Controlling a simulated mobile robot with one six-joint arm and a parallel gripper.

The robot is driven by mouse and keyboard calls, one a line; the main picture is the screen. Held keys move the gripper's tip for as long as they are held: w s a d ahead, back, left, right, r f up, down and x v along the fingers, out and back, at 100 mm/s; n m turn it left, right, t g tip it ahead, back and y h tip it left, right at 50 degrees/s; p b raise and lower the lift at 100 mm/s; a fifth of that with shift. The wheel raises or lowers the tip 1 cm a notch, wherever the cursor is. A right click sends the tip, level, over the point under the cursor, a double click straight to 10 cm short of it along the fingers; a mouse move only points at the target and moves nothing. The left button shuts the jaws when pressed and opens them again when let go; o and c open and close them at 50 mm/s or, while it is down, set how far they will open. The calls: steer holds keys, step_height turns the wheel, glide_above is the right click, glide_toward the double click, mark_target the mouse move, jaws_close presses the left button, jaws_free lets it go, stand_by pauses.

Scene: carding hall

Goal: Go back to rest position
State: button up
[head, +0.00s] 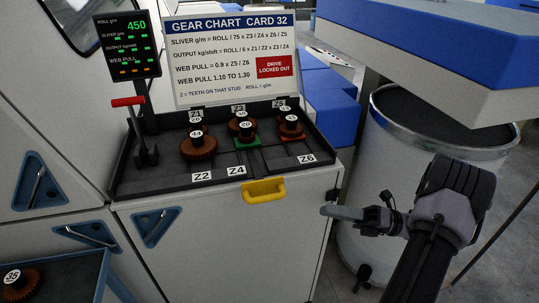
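My gripper (328,211) is at the right of the head view, pointing left, with my dark arm coming up from the lower right. It is in front of the right edge of the white cabinet (240,240), to the right of the yellow handle (264,191), and apart from it in the picture. I see the gripper nearly side-on, so the gap between its fingers is hidden. Nothing large shows in it.
A black tray (160,185) on the cabinet holds several brown gears (198,147) and a red-handled lever (140,130). Behind my arm stands a large grey can (385,140) under a blue-and-white overhang (440,50). A blue-edged shelf (75,285) with a gear (20,284) is lower left.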

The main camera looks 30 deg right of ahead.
steer(key=s+a+r+n+g+h+b, duration=0.1)
steer(key=a+n+h, duration=0.4)
steer(key=a+n, duration=0.5)
steer(key=s+a+r+n+g+h+b, duration=0.1)
steer(key=s+a+r+n+g+h, duration=0.2)
steer(key=a+n, duration=0.7)
steer(key=s+a+r+n+g+h+b, duration=0.1)
steer(key=s+a+r+n+h, duration=0.3)
steer(key=a+n, duration=0.6)
steer(key=n+g+h, duration=0.1)
steer(key=n+h, duration=0.1)
steer(key=shift+r+n+h, duration=0.25)
steer(key=shift+n+h, duration=0.05)
steer(key=shift+n, duration=0.1)
